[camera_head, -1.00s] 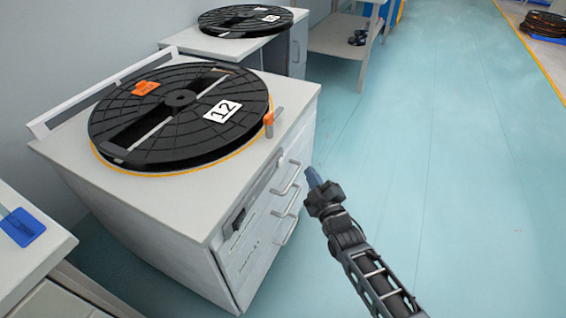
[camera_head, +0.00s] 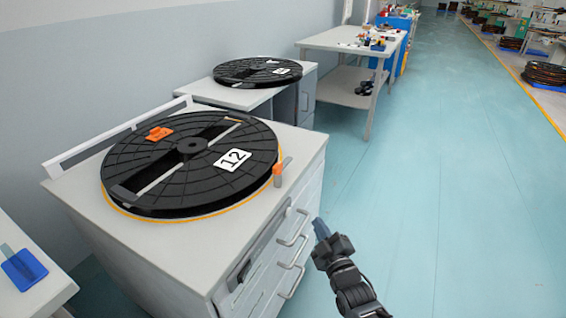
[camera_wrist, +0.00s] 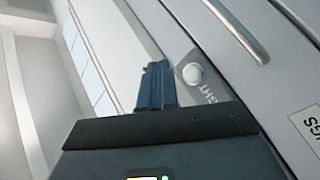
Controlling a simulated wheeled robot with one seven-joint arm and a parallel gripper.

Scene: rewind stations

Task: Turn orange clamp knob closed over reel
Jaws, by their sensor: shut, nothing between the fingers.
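A large black reel (camera_head: 225,185) marked 12 lies flat on a grey cabinet top in the head view. The orange clamp knob (camera_head: 278,170) stands at the reel's right rim, beside a short grey upright piece. I cannot tell whether it overlaps the reel. My gripper (camera_head: 320,226) is shut and empty, in front of the cabinet's drawer side, lower than the knob and to its right. In the wrist view my closed fingers (camera_wrist: 156,86) point along a drawer front, near a round white button. The knob and reel do not show there.
The cabinet (camera_head: 170,260) has drawers with protruding bar handles (camera_head: 292,260) close to my gripper. A second reel (camera_head: 256,71) lies on a cabinet behind. A table (camera_head: 350,42) with small items stands farther back. The floor to the right is clear.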

